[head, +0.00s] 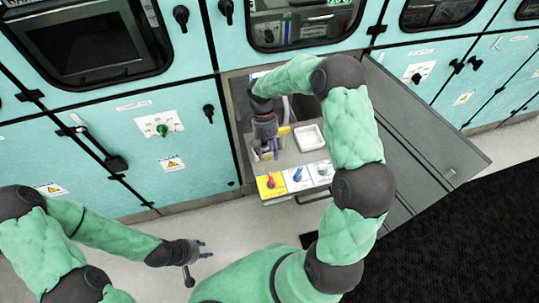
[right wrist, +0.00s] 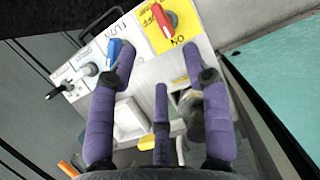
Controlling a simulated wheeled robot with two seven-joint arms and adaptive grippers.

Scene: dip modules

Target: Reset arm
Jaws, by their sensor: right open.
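My right arm reaches into an open cabinet compartment, with its gripper (head: 265,150) pointing down over a pulled-out drawer. In the right wrist view the purple fingers of this gripper (right wrist: 158,68) are spread, with nothing held between them. The drawer front carries a red knob (head: 271,181) on a yellow plate, a blue knob (head: 297,175) and a pale knob (head: 322,170). In the right wrist view the red knob (right wrist: 164,20) and blue knob (right wrist: 113,50) lie beyond the fingertips. My left gripper (head: 203,252) is open and empty, low over the floor in front of the cabinets.
A white tray (head: 309,137) sits in the drawer, beside the right gripper. The open grey door (head: 425,135) stands right of my right arm. Teal cabinets (head: 180,180) line the back. Pale floor (head: 215,215) is clear between my left gripper and the cabinets.

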